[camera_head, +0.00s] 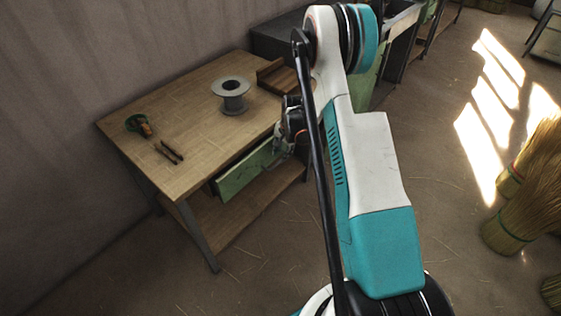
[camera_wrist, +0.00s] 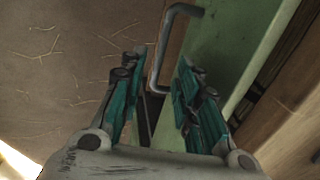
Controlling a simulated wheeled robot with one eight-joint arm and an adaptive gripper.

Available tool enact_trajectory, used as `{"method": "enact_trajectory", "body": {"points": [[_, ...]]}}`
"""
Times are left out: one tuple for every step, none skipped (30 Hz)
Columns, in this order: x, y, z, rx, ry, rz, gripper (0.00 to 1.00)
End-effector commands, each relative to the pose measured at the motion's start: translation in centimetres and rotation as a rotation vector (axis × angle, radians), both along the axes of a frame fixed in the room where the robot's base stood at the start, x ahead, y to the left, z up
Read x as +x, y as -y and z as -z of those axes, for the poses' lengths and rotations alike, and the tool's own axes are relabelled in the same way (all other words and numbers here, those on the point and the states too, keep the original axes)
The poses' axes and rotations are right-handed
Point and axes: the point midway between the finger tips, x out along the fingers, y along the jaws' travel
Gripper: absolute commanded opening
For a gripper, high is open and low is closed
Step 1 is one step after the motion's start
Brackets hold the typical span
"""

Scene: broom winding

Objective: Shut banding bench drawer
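The wooden banding bench (camera_head: 188,95) stands left of my arm. Its green drawer (camera_head: 247,170) sticks out from under the top, so it stands partly open; in the wrist view the drawer's green front (camera_wrist: 238,45) shows, with a dark gap behind its edge. A grey bar handle (camera_wrist: 160,50) stands out from the front. My gripper (camera_wrist: 161,62) is open, its two teal fingers spread, with part of the handle showing between the fingertips. I cannot tell whether they touch it. In the head view, my gripper (camera_head: 287,138) is at the drawer's right end, partly hidden by my arm.
On the bench top are a grey spool (camera_head: 232,93), a green-and-orange tool (camera_head: 140,125), dark small tools (camera_head: 169,151) and a wooden holder (camera_head: 278,76). A lower shelf (camera_head: 240,208) lies beneath. Brooms (camera_head: 515,220) stand at right. The floor in front is clear apart from straw.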

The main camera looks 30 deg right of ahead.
Motion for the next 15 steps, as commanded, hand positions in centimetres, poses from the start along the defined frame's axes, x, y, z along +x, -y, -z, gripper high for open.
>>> {"method": "enact_trajectory", "body": {"points": [[0.2, -0.1, 1.3, 0.0, 0.0, 0.0, 0.3], [0.3, -0.1, 1.7, 0.0, 0.0, 0.0, 0.3], [0.4, -0.1, 2.3, 0.0, 0.0, 0.0, 0.3], [0.4, -0.2, 2.7, 0.0, 0.0, 0.0, 0.3], [0.5, -0.2, 3.0, 0.0, 0.0, 0.0, 0.3], [0.6, -0.2, 3.4, 0.0, 0.0, 0.0, 0.3], [0.6, -0.2, 3.7, 0.0, 0.0, 0.0, 0.3], [0.7, -0.2, 3.9, 0.0, 0.0, 0.0, 0.3], [0.7, -0.3, 4.1, 0.0, 0.0, 0.0, 0.3], [0.8, -0.3, 4.2, 0.0, 0.0, 0.0, 0.3], [0.8, -0.3, 4.3, 0.0, 0.0, 0.0, 0.3], [0.8, -0.3, 4.4, 0.0, 0.0, 0.0, 0.3], [0.8, -0.3, 4.4, 0.0, 0.0, 0.0, 0.3], [0.8, -0.3, 4.5, 0.0, 0.0, 0.0, 0.3], [0.8, -0.3, 4.5, 0.0, 0.0, 0.0, 0.3]]}}
